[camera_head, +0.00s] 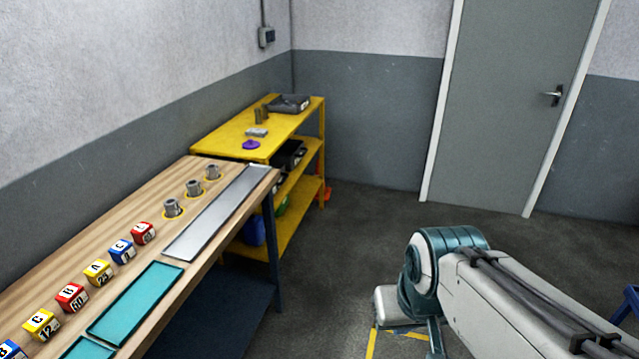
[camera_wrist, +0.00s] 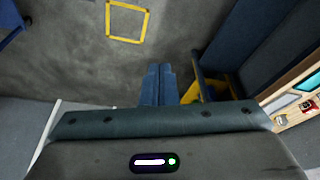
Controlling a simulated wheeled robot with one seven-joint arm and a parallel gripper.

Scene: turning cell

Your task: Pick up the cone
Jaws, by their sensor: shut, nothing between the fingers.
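A small orange-red piece (camera_head: 327,193) shows on the floor at the far right leg of the yellow shelf. It may be the cone, but it is mostly hidden behind the shelf and too small to tell. No clear cone shape shows in either view. My gripper (camera_wrist: 158,70) is in the wrist view, its two blue fingers side by side, shut and empty above the grey floor. In the head view my arm is at the lower right, well apart from the orange-red piece.
A wooden bench (camera_head: 110,197) with numbered blocks, metal cylinders and trays runs along the left wall. The yellow shelf (camera_head: 237,136) stands beyond it, holding several items. A grey door (camera_head: 505,100) is at the back. Yellow tape (camera_wrist: 109,20) marks the floor. The middle floor is clear.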

